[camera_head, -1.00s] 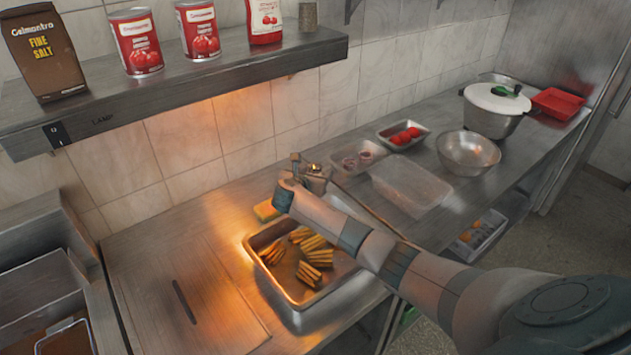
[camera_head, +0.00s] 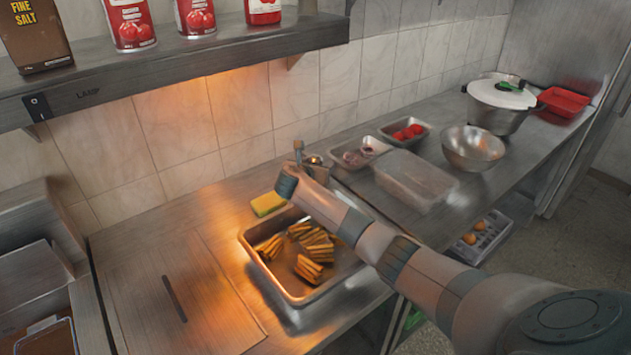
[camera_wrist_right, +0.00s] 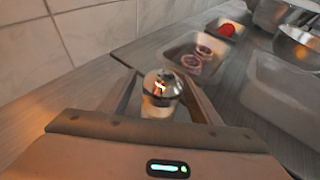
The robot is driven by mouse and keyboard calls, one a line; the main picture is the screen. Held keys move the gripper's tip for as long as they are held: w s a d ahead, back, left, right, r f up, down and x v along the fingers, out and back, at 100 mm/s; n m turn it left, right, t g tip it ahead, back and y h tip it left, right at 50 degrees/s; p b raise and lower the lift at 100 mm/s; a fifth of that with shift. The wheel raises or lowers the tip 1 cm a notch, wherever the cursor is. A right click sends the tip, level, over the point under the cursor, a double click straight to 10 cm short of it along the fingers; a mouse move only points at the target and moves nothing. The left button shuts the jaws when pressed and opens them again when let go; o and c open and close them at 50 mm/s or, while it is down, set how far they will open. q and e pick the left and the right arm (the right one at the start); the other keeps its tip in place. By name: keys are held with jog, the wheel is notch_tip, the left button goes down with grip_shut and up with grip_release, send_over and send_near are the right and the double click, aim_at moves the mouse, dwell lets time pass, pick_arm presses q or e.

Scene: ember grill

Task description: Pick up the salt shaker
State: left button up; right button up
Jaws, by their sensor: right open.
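The salt shaker (camera_wrist_right: 160,95) has a shiny metal domed top and a pale clear body. It stands on the counter between the two fingers of my right gripper (camera_wrist_right: 158,82) in the right wrist view. The fingers are open on either side of it; I cannot tell whether either one touches it. In the head view my right gripper (camera_head: 305,162) is at the back of the counter by the tiled wall, and the shaker's metal top (camera_head: 314,160) shows small beside it, partly hidden. My left gripper is not in view.
A metal tray of fries (camera_head: 262,280) and a yellow sponge (camera_head: 268,204) lie left of my arm. To the right are an onion tray (camera_head: 345,165), a clear lidded container (camera_head: 415,178), a tomato tray (camera_head: 388,134) and a steel bowl (camera_head: 472,150). A shelf (camera_head: 190,62) hangs above.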

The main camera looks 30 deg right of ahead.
jog(key=shift+w+d+f, duration=0.15)
jog(key=shift+w+d, duration=0.05)
jog(key=shift+d, duration=0.05)
dwell(0.4)
jog(key=c, duration=1.3)
